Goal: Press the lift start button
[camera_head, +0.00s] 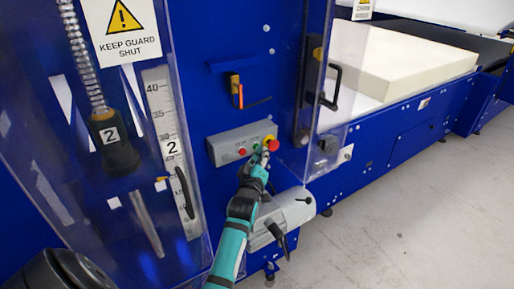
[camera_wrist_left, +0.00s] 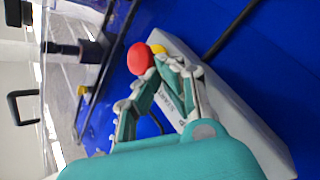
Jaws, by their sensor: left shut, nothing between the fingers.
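The grey control box (camera_head: 222,147) is mounted on the blue machine front. It carries a small red button (camera_head: 242,151), a green button (camera_head: 256,147) and a large red mushroom button on a yellow collar (camera_head: 272,143). My left gripper (camera_head: 262,156) is shut and empty, its tips at the box just below the green button; I cannot tell whether they touch it. In the left wrist view the fingers (camera_wrist_left: 172,68) lie over the box (camera_wrist_left: 245,125), close beside the red mushroom button (camera_wrist_left: 140,58). The fingers hide the green button there. My right gripper is not in view.
A clear guard (camera_head: 130,150) with a scale stands left of the box. A grey cylindrical housing (camera_head: 290,210) with a black handle sits below. A black door handle (camera_head: 333,88) is to the right. A cream foam block (camera_head: 400,60) lies on the machine bed.

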